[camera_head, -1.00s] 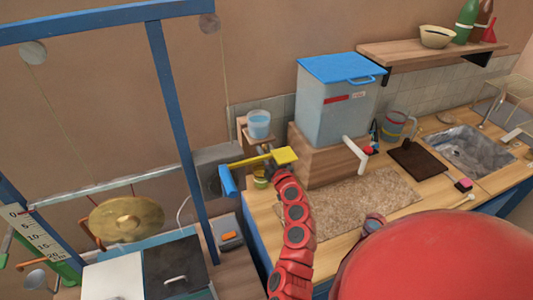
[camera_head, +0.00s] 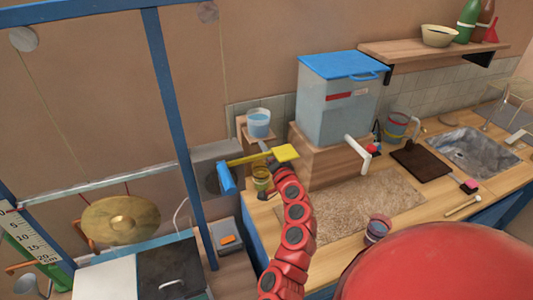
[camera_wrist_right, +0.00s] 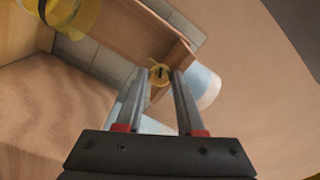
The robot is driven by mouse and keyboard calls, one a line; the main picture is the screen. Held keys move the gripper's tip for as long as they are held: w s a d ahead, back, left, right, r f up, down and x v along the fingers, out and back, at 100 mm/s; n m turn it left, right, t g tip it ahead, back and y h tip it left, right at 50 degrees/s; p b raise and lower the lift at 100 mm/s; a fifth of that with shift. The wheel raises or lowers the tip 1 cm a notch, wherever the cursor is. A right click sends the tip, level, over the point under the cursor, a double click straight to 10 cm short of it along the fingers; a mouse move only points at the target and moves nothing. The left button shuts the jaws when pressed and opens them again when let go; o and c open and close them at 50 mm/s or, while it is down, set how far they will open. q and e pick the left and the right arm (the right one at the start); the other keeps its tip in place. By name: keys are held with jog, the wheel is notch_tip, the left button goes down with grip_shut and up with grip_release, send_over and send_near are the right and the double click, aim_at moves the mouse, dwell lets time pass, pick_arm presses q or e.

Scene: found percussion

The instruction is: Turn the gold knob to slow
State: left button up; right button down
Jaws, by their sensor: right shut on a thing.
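The gold knob (camera_wrist_right: 160,75) shows in the right wrist view as a small round gold disc with a dark mark. It sits on the wooden bracket, between the fingertips of my right gripper (camera_wrist_right: 161,74). The fingers are closed on it. Which setting it points at cannot be read. In the head view my right gripper (camera_head: 265,150) reaches up below the cup of water, beside the yellow bar. The knob is hidden or too small to make out there. My left gripper is not in view.
A yellow bar (camera_head: 250,158) with a blue end and a yellow paddle crosses close to my gripper. A yellow cup (camera_head: 261,174) stands just below. A cup of water (camera_head: 258,122) is above on the wooden bracket. The blue-lidded tank (camera_head: 335,105) stands to the right.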

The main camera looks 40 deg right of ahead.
jog(key=m, duration=0.5)
jog(key=shift+m+b, duration=0.3)
jog(key=shift+m, duration=0.1)
dwell(0.4)
jog(key=c, duration=0.5)
grip_release()
jog(key=shift+c, duration=0.2)
jog(key=p+v, duration=0.2)
jog(key=v, duration=1.5)
jog(key=shift+s, duration=0.2)
jog(key=shift+d+f, duration=0.1)
